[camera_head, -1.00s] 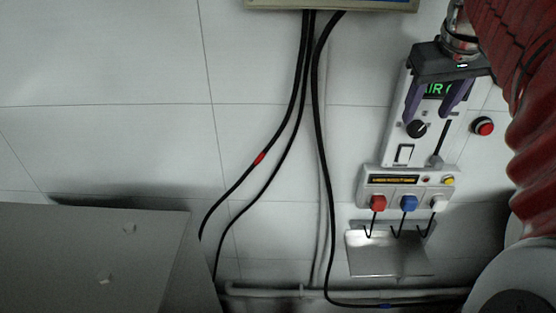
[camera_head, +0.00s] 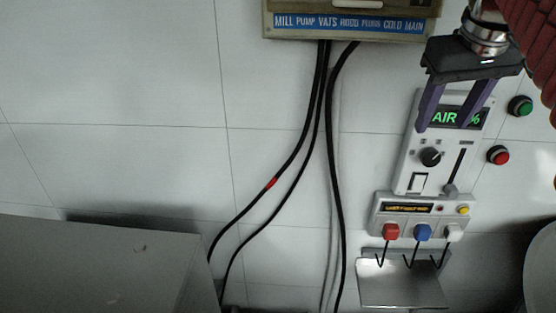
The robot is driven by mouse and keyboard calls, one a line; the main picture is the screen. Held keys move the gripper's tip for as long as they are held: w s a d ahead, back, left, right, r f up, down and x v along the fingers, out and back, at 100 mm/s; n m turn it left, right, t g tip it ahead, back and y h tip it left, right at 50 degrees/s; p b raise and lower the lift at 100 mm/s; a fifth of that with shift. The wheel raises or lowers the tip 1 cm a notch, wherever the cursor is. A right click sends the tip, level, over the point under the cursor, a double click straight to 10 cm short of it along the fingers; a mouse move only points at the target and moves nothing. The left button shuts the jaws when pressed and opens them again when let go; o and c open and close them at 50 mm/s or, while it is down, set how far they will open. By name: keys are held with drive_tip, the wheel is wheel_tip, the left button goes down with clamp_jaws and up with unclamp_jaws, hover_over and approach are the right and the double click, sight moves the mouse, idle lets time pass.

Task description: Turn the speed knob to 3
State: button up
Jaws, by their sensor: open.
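The speed knob is likely the black round knob (camera_head: 430,157) with a pale pointer line, on a white control panel (camera_head: 408,178) on the wall. Its scale marks are too small to read. A green display (camera_head: 446,118) above it reads "AIR" and "%", partly hidden by a finger. My gripper (camera_head: 442,126) has two purple fingers pointing down, spread apart and empty. In the picture its fingertips are above the knob, over the display. I cannot tell how far they are from the panel.
A slider (camera_head: 450,187) and white rocker switch (camera_head: 420,182) share the panel. Green (camera_head: 520,105) and red (camera_head: 498,155) buttons are to its right. Below are a small box with red, blue and white plugs (camera_head: 422,232) and a metal tray (camera_head: 402,290). Black cables (camera_head: 335,180) hang left.

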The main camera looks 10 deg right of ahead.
drive_tip(key=s+a+f+n+y, duration=0.1)
drive_tip(key=s+a+f, duration=0.1)
drive_tip(key=a+f, duration=0.8)
drive_tip(key=s+a+f+t+y, duration=0.1)
drive_tip(key=s+a+f, duration=0.2)
drive_tip(key=a+f, duration=0.8)
wheel_tip(320, 180, down, 2)
drive_tip(key=shift+s+f+n, duration=0.15)
drive_tip(key=shift+s+n, duration=0.15)
drive_tip(key=shift+n, duration=0.1)
drive_tip(key=shift+d, duration=0.15)
drive_tip(key=w+d+r+m, duration=0.2)
drive_tip(key=d+r, duration=0.2)
drive_tip(key=d, duration=0.3)
drive_tip(key=w+d+r+m+h, duration=0.1)
drive_tip(key=w+d+r+m, duration=0.1)
drive_tip(key=d+r, duration=0.35)
drive_tip(key=w+d+r+m, duration=0.2)
drive_tip(key=d, duration=0.7)
drive_tip(key=d+r, duration=0.7)
drive_tip(key=r, duration=0.1)
wheel_tip(320, 180, up, 5)
drive_tip(key=s+a+n+y, duration=0.1)
drive_tip(key=a+n, duration=0.2)
drive_tip(key=shift+s+r+n+g, duration=0.2)
drive_tip(key=shift+s+n+g, duration=0.05)
drive_tip(key=shift+n+g, duration=0.05)
